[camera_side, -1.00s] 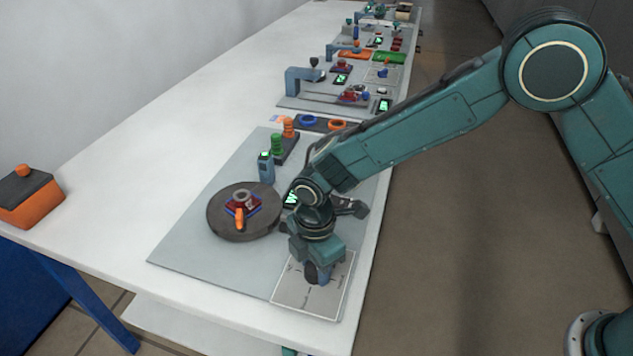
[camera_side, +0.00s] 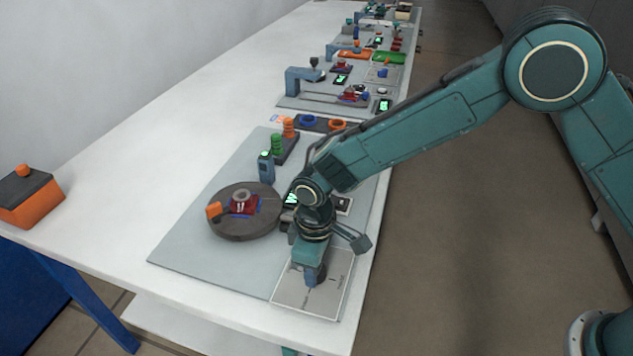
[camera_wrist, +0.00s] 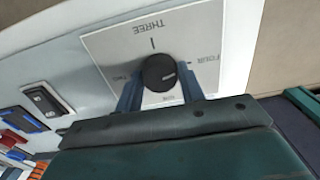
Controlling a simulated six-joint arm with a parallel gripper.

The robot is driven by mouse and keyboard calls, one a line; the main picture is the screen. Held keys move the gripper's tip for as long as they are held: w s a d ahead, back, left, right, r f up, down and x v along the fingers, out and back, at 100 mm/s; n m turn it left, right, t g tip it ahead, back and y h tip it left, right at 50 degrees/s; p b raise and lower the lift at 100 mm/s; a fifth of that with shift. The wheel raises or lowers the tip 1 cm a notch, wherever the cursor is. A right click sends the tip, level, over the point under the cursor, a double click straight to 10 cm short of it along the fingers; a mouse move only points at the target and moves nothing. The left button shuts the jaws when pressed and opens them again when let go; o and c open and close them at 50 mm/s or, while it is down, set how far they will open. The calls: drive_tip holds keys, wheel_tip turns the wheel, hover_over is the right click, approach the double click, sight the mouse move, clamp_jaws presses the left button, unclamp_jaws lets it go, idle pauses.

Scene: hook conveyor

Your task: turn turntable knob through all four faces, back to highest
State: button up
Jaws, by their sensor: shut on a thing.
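My gripper (camera_wrist: 160,84) is shut on the knob, one blue-grey finger on each side. In the side view my gripper (camera_side: 315,276) points down over the panel (camera_side: 287,297) and mostly hides the knob. The dark round turntable (camera_side: 240,229) carries a grey ring, a red and blue part and an orange piece (camera_side: 214,210) at its left.
A small post (camera_side: 266,168) stands behind the turntable, with green and orange stacked pieces (camera_side: 277,144) farther back. A lit display (camera_side: 290,199) is beside my wrist. An orange box (camera_side: 30,198) sits at the far left. The grey board's front left is clear.

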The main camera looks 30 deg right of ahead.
drive_tip(key=shift+r+m, duration=0.1)
drive_tip(key=shift+m, duration=1.2)
drive_tip(key=o, duration=1)
drive_tip(key=shift+c, duration=0.2)
wheel_tip(320, 180, up, 14)
idle(0.3)
